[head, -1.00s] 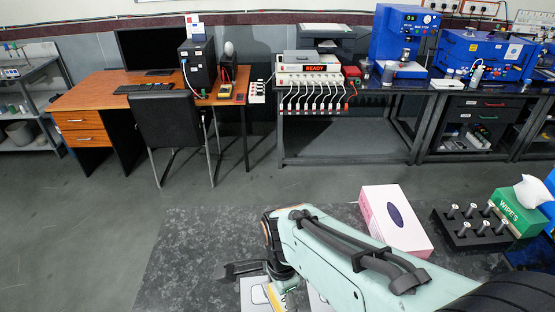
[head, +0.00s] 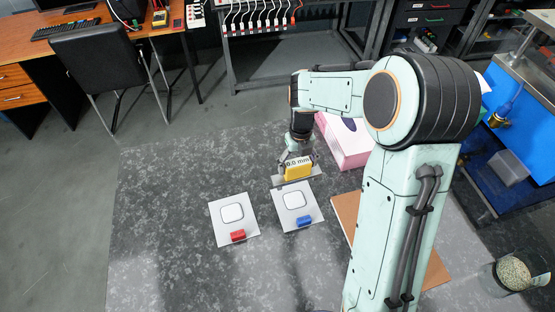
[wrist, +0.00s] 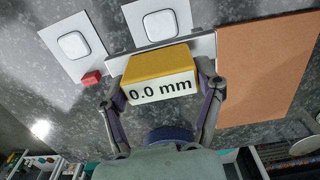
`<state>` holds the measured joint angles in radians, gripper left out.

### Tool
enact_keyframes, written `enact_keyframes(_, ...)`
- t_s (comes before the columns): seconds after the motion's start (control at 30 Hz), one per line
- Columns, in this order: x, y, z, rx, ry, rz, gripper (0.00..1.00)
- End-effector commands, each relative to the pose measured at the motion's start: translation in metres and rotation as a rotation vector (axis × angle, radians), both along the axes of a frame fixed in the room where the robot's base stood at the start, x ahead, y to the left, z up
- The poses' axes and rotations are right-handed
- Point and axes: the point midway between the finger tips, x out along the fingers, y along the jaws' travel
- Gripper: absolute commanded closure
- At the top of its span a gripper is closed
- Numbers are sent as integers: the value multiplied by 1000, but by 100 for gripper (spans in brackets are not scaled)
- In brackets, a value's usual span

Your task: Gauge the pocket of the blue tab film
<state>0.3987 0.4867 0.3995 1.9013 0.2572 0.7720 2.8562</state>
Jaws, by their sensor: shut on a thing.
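In the wrist view, the gauge (wrist: 160,78) sits between both fingers of my gripper (wrist: 162,92). The blue tab film (head: 313,213) is a pale square sheet with a rounded white pocket (head: 294,198) and a blue tab (head: 304,222) at its near edge. The gauge appears just beyond its far edge in the head view; its height is unclear. In the wrist view, the film's pocket (wrist: 157,23) shows but its blue tab does not.
A similar film (head: 219,229) with a red tab (head: 237,236) lies to the left. A brown board (head: 345,207) lies to the right, partly behind my arm. A pink box (head: 345,145) stands behind. The speckled tabletop left of the films is clear.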

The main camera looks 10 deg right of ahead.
Motion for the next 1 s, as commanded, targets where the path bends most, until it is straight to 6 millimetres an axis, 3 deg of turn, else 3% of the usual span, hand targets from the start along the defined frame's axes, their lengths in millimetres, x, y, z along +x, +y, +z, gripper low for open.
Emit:
enact_keyframes(0.47,0,-2,-5,1,2,-4,74)
enact_keyframes(1.0,-1,-2,-63,1,3,-4,74)
